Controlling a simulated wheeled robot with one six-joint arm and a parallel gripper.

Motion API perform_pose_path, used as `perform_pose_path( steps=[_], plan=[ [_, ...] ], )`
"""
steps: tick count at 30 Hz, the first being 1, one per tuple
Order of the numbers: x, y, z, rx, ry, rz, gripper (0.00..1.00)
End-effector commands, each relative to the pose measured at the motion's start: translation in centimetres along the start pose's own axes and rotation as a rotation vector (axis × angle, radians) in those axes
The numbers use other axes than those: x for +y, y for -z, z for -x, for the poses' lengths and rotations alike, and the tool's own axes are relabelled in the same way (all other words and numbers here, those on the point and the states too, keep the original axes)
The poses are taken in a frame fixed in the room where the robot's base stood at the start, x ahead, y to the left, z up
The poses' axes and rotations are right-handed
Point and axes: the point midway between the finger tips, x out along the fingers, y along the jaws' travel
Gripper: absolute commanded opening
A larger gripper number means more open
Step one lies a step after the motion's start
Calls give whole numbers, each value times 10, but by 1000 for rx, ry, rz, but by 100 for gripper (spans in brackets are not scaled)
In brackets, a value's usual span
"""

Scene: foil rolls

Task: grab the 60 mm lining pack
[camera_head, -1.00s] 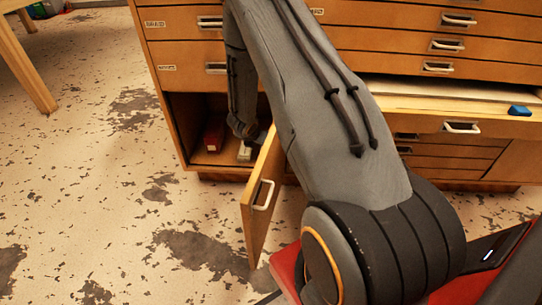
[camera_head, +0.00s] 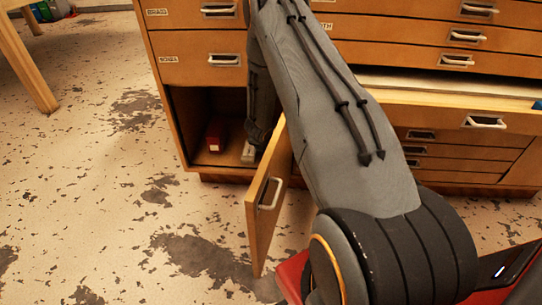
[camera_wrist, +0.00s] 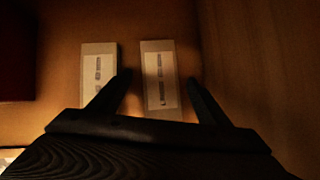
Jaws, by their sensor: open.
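Two pale packs with printed labels stand side by side inside the cupboard in the wrist view, a left pack (camera_wrist: 98,75) and a right pack (camera_wrist: 160,78). The label print is too small to read, so I cannot tell which is the 60 mm one. My gripper (camera_wrist: 158,77) is open, with its fingertips on either side of the right pack in the picture. I cannot tell whether they touch it. In the head view, one pale pack (camera_head: 249,153) shows partly beside my arm; my gripper's fingers are hidden there.
A red box (camera_head: 214,136) stands left in the cupboard (camera_head: 178,125); a dark red shape (camera_wrist: 15,50) shows in the wrist view. The open cupboard door (camera_head: 265,205) stands close by my arm. A wide drawer (camera_head: 440,114) sticks out at the right. Floor at left is clear.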

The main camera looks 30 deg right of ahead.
Motion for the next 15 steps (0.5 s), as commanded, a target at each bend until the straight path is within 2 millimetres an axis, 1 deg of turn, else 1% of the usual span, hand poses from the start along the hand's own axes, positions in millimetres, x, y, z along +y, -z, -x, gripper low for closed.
perform_pose_path(
  steps=[1,7,14,15],
  plan=[
    [0,0,-3,0,0,0,70],
    [0,-1,-2,0,0,0,70],
    [0,-1,-2,0,0,0,32],
    [0,-1,-2,0,0,0,25]
  ],
)
